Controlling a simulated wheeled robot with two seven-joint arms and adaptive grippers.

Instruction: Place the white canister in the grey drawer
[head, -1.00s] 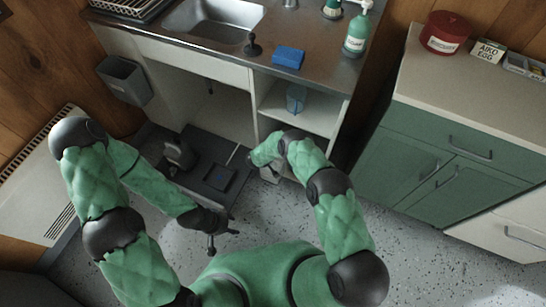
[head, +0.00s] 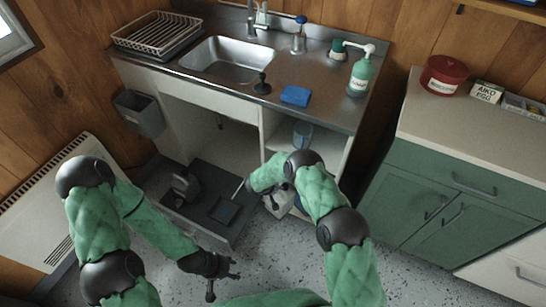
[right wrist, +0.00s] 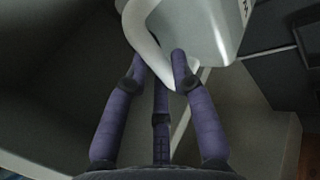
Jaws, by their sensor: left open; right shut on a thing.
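The white canister (head: 280,203) shows only in part in the head view, low in front of the open right-hand compartment, just right of the grey drawer. My right gripper (head: 278,190) is shut on it, mostly hidden by my own forearm. In the right wrist view, the canister (right wrist: 205,25) has a curved handle, and the fingers of my right gripper (right wrist: 160,75) close around that handle. The grey drawer (head: 200,226) is pulled out at floor level under the sink unit. My left gripper (head: 222,277) is open and empty, in front of the drawer.
Inside the drawer are a dark grey object (head: 184,187) and a dark blue square item (head: 224,211). A blue container (head: 302,133) stands on the shelf above the canister. A green cabinet (head: 440,200) stands at the right. Speckled floor (head: 300,255) is clear in front.

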